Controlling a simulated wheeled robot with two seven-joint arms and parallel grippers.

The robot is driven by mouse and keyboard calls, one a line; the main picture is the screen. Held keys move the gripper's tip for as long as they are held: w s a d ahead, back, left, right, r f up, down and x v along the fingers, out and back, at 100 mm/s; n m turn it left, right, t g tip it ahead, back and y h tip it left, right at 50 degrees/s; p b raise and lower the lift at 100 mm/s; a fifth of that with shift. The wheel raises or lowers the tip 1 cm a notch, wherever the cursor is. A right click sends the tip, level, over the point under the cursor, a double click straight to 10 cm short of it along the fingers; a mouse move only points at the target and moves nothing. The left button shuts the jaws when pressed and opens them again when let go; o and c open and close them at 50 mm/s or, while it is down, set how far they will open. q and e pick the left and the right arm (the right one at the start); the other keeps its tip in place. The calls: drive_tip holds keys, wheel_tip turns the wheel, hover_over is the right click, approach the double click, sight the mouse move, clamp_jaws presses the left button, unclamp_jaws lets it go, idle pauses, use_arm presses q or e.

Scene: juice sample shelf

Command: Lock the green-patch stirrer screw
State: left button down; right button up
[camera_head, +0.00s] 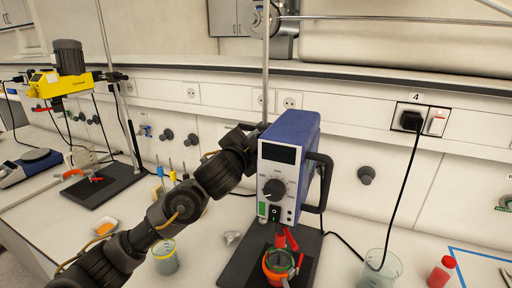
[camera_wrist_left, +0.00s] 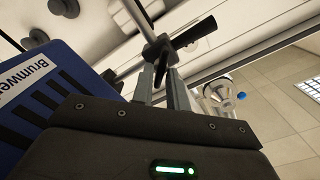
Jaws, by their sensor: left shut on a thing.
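The blue-and-white stirrer (camera_head: 288,160) hangs on a vertical metal rod (camera_head: 266,60) and has a green patch (camera_head: 262,209) low on its front. In the left wrist view its blue side (camera_wrist_left: 50,85) fills the left. My left gripper (camera_head: 258,128) reaches behind the stirrer's upper left side, close to the rod. In the left wrist view the gripper (camera_wrist_left: 163,75) is shut on the black clamp screw (camera_wrist_left: 160,47), whose dark handle sticks out to the upper right. The fingers partly hide the screw's shaft. My right gripper is not in view.
A red-orange vessel (camera_head: 278,266) stands below the stirrer on a dark base plate (camera_head: 240,265). A beaker (camera_head: 381,270) and a red bottle (camera_head: 441,272) stand to the right. A yellow stirrer (camera_head: 65,83) stands at the far left. A beaker (camera_head: 166,258) is below my left arm.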

use_arm(q)
drive_tip(key=shift+d+f+m+b, duration=0.15)
drive_tip(key=shift+m+b, duration=1.35)
drive_tip(key=shift+m, duration=0.75)
drive_tip(key=shift+a+f+m+b, duration=0.15)
drive_tip(key=shift+m+b, duration=1.3)
drive_tip(key=shift+m, duration=0.8)
drive_tip(key=shift+d, duration=0.1)
drive_tip(key=c, duration=1.4)
unclamp_jaws()
drive_tip(key=shift+s+r, duration=0.1)
